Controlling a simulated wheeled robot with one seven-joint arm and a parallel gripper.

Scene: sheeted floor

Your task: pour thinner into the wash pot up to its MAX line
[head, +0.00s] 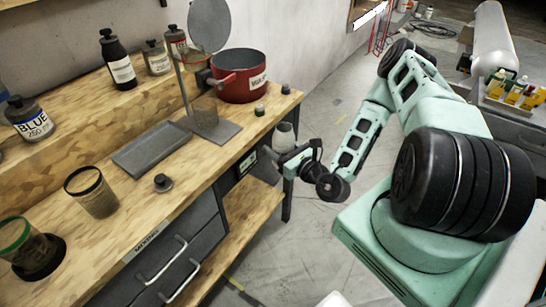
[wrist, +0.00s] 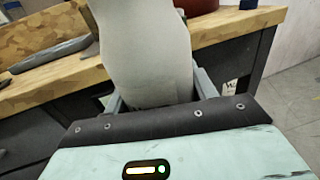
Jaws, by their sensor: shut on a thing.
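My gripper (head: 285,154) is shut on a pale grey bottle (head: 284,135), just off the right front edge of the workbench. In the wrist view the bottle (wrist: 148,55) stands between the two fingers (wrist: 160,93), roughly upright; its top is cut off by the frame, and no label shows on it. A red pot (head: 236,82) with a dark inside and a white label starting with W sits on the bench's back right, probably the wash pot. Its lower side also shows in the wrist view (wrist: 196,6). I cannot make out a MAX line or the liquid level.
On the wooden bench (head: 222,160) are a stand with a round disc (head: 209,26), a grey tray (head: 151,148), a dark-rimmed cup (head: 95,196), a green-rimmed cup (head: 22,242), small caps (head: 162,182) and labelled bottles (head: 117,62).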

